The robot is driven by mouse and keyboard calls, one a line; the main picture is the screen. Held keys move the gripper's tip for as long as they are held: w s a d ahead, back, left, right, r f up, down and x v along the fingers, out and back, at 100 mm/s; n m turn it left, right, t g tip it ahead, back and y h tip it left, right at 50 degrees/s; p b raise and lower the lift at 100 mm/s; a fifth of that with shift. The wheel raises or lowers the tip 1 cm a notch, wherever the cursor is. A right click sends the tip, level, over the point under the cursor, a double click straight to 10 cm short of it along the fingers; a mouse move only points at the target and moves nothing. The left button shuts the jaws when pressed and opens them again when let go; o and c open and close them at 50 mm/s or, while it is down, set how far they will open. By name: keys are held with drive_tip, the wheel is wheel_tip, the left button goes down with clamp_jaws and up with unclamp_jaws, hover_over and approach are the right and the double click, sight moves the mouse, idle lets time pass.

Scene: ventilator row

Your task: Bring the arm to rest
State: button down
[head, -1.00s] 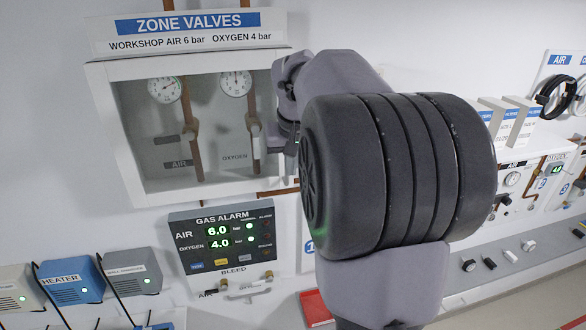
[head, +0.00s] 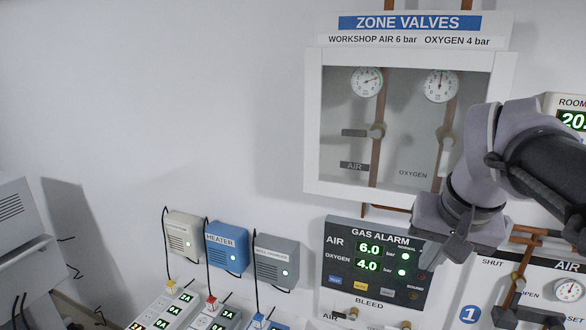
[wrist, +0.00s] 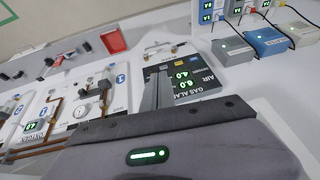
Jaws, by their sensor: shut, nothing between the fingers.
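My gripper (head: 458,246) is at the right of the head view, in front of the right edge of the gas alarm panel (head: 365,290) and below the zone valve box (head: 312,120). In the wrist view my gripper (wrist: 163,90) shows as shut grey fingers with nothing between them, overlapping the gas alarm panel (wrist: 190,78) in the picture. My arm is bent and runs off the right edge of the head view. I cannot tell how far the fingers are from the wall.
A heater box (head: 227,247) stands between two other small boxes on the wall. An air station (head: 545,285) is at the lower right. A red tray (wrist: 112,41) shows in the wrist view. The upper left wall is bare.

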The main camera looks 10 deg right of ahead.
drive_tip(key=s+a+f+y+b, duration=0.1)
drive_tip(key=s+a+f+b, duration=0.3)
drive_tip(key=f, duration=0.9)
drive_tip(key=s+a+f+y+b, duration=0.1)
drive_tip(key=s+a+f+b, duration=0.4)
drive_tip(key=f+b, duration=0.6)
drive_tip(key=s+a+f+n+t+y+b, duration=0.1)
drive_tip(key=s+a+f+b, duration=0.4)
drive_tip(key=f, duration=1)
drive_tip(key=a+b, duration=0.2)
drive_tip(key=a, duration=0.1)
drive_tip(key=shift+s+b, duration=0.15)
drive_tip(key=shift+b, duration=0.15)
drive_tip(key=shift+r, duration=0.1)
